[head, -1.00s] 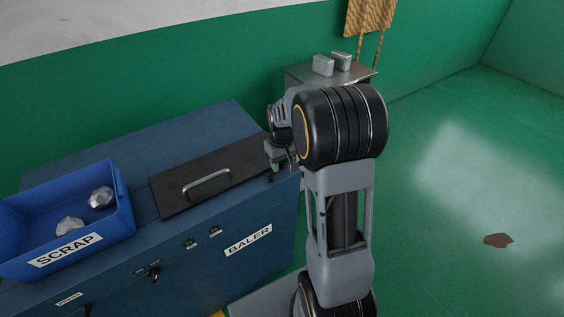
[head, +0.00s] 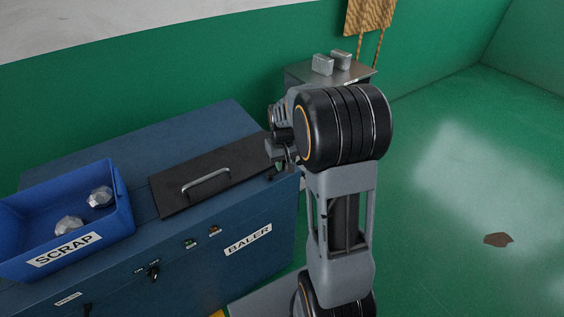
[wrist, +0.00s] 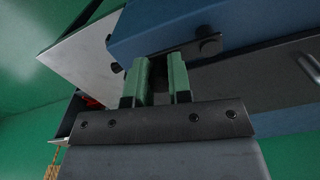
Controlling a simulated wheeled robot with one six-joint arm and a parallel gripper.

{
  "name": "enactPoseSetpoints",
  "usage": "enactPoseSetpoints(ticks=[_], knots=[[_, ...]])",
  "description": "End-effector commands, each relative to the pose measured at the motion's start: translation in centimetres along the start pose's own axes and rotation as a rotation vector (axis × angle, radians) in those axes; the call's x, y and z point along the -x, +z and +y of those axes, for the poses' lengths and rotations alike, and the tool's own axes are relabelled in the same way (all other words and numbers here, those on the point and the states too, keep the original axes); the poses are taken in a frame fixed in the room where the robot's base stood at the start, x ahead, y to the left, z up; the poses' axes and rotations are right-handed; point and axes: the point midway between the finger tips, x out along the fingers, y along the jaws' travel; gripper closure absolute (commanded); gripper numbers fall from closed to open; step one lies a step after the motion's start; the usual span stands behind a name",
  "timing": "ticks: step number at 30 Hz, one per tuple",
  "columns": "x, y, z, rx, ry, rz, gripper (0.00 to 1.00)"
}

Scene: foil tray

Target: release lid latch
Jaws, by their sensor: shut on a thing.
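The black lid (head: 172,200) with its grey bar handle (head: 207,187) lies shut on top of the blue baler (head: 205,268). My gripper (head: 281,168) is at the lid's right end, by the baler's right edge. In the wrist view its green-padded fingers (wrist: 160,78) are shut on the dark lid latch (wrist: 203,48), whose round pivot shows just right of the fingers. The gripped part is mostly hidden between the pads. In the head view my gripper and arm hide most of the latch.
A blue SCRAP bin (head: 120,205) holding silvery lumps stands on the baler's left. A grey stand (head: 361,76) with two metal blocks (head: 323,64) is behind my arm. The green floor on the right is open, with a brown patch (head: 498,239).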

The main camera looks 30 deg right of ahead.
Motion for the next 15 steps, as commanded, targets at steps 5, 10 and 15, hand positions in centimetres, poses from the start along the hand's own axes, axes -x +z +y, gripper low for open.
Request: enactPoseSetpoints(ticks=[5, 10, 15], knots=[[-0.01, 0.06, 0.01, -0.003, 0.0, -0.002, 1.0], [-0.01, 0.06, 0.01, -0.002, 0.0, -0.002, 0.7], [0.0, 0.05, 0.01, -0.002, 0.0, -0.001, 0.56]])
